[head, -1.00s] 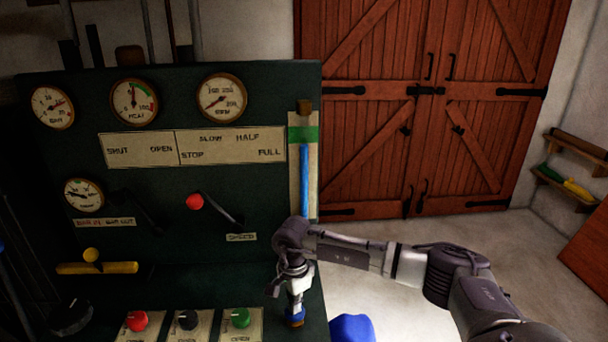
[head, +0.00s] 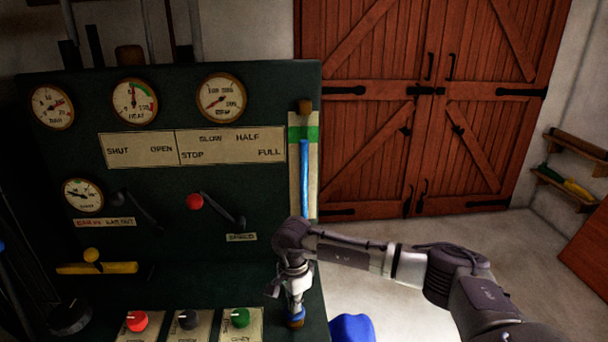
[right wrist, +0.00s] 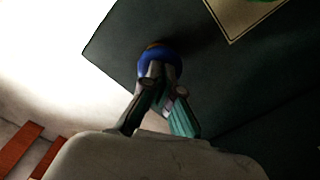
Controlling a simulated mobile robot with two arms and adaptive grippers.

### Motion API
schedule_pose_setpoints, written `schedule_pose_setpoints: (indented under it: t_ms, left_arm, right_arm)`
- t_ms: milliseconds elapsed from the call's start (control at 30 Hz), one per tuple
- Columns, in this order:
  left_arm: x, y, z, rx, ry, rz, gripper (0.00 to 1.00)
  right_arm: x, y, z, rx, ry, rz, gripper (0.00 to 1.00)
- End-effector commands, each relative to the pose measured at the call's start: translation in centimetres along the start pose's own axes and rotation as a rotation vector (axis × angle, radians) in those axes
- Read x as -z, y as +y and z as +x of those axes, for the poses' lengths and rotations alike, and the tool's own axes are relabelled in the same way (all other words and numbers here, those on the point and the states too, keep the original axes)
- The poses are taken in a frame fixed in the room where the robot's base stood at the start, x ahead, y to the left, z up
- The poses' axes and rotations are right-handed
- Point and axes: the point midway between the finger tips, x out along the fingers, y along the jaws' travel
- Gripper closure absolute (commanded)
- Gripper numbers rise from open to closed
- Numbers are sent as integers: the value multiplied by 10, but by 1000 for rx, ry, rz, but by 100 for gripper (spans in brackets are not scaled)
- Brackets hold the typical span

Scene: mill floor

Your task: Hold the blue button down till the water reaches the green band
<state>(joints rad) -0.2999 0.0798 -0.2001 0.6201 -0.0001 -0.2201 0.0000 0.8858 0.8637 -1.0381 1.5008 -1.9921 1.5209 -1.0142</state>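The blue button (right wrist: 158,62) shows in the right wrist view at the tips of my right gripper (right wrist: 162,88). In the head view the button (head: 296,323) is a small blue bit with a brownish rim under my right gripper (head: 296,308). The gripper points down, its fingertips drawn together against the button; how far the button is pressed is hidden. The upright gauge tube (head: 304,185) holds a blue water column. Its top is at the lower edge of the green band (head: 313,133), just overlapping it. My left gripper is not in view.
Red (head: 137,320), black (head: 188,319) and green (head: 240,317) knobs sit left of the gripper. A red-knobbed lever (head: 195,202) and a yellow handle (head: 97,267) stand out from the dark panel.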

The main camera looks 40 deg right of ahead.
Motion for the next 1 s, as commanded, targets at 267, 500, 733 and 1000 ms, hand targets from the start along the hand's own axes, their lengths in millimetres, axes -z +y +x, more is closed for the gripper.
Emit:
schedule_pose_setpoints:
  t_ms: [267, 500, 733, 1000]
  left_arm:
    - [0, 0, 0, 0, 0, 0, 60]
    - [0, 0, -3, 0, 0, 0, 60]
    - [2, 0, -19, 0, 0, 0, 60]
    - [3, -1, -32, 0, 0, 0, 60]
  right_arm:
    - [0, 0, 1, -1, 0, 0, 100]
    - [0, 0, -4, -1, 0, 0, 100]
    - [1, 0, -30, 1, 1, 1, 100]
    - [0, 0, -54, 0, 0, 0, 100]
